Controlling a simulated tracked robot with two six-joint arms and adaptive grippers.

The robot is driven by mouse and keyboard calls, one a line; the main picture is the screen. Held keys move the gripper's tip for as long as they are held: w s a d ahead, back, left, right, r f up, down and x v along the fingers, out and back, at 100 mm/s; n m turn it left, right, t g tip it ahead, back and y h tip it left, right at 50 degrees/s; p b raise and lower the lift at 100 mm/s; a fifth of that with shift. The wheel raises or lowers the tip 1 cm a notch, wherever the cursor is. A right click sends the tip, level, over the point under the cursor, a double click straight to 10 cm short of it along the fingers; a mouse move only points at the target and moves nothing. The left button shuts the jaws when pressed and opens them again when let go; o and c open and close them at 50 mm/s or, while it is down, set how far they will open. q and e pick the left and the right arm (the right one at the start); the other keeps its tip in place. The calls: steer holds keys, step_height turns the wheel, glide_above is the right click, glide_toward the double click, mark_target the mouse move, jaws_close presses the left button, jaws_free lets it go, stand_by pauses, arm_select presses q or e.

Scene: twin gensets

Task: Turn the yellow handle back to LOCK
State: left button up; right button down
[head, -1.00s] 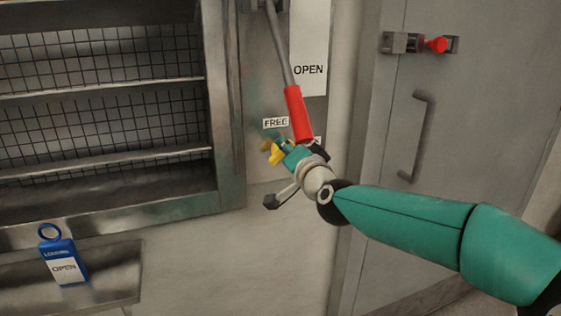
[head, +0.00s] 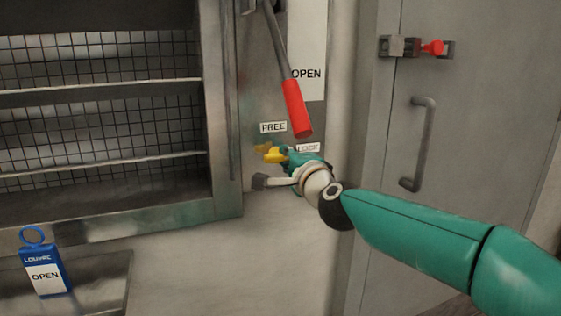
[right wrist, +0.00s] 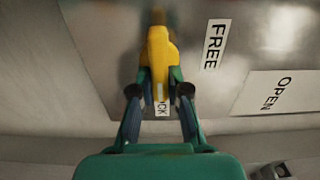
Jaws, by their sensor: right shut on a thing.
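The yellow handle (head: 273,155) is on the grey panel, below the FREE label (head: 273,127) and left of the LOCK label (head: 308,147). My right gripper (head: 287,156) is shut on the handle's near end. In the right wrist view the yellow handle (right wrist: 158,52) runs away from between the two fingertips (right wrist: 160,90). There the FREE label (right wrist: 215,44) is to its right, and part of the LOCK label (right wrist: 162,107) shows between the fingers. My left gripper is not in view.
A red-gripped lever (head: 297,108) hangs just above my right gripper, beside an OPEN sign (head: 307,74). A grey door with a handle (head: 422,140) and red latch knob (head: 433,48) is at the right.

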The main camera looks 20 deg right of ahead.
steer(key=shift+d+f, duration=0.1)
steer(key=shift+f, duration=0.2)
steer(key=c, duration=1.1)
jaws_free()
steer(key=shift+d, duration=0.1)
steer(key=shift+c, duration=0.2)
steer(key=shift+r, duration=0.15)
steer(key=shift+s, duration=0.1)
steer(key=s, duration=1.1)
steer(key=shift+s+d, duration=0.15)
steer(key=shift+s, duration=0.25)
